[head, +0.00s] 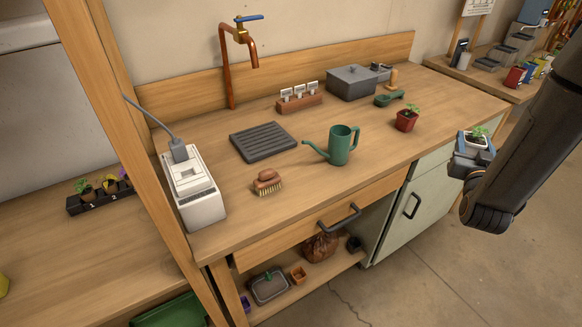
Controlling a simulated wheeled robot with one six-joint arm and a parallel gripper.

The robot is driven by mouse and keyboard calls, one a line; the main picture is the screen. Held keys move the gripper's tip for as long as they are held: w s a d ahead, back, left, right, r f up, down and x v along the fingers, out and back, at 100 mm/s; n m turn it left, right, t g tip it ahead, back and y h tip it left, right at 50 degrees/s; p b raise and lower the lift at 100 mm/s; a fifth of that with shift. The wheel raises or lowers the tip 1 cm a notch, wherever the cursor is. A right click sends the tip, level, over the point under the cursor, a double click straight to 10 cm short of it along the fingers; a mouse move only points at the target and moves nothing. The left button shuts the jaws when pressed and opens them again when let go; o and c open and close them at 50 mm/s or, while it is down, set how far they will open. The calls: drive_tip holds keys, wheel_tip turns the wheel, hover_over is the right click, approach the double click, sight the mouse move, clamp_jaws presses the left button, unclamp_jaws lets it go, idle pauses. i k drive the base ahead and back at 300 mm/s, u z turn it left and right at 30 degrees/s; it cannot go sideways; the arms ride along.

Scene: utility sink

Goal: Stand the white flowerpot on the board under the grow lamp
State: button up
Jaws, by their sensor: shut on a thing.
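The white flowerpot (477,142) with a small green seedling is at the right, in front of the wooden counter's right end. My gripper (473,150) is shut on it and holds it upright above the floor. The jaws and my arm hide its lower part. I cannot make out a grow lamp or a board under one in this view.
The wooden counter (290,205) carries a green watering can (341,146), a red pot with a seedling (406,118), a brush (267,182), a black ribbed mat (263,142) and a white device (192,188). A copper tap (228,62) stands behind. Bare floor lies below my gripper.

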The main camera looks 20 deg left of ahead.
sight(93, 272)
drive_tip(key=z, duration=0.85)
drive_tip(key=k, duration=0.8)
drive_tip(key=z, duration=0.8)
drive_tip(key=k, duration=1.35)
drive_tip(key=u, duration=0.85)
drive_tip(key=k, duration=0.8)
drive_tip(key=u, duration=1.45)
drive_tip(key=i, duration=0.25)
drive_tip(key=z, duration=0.05)
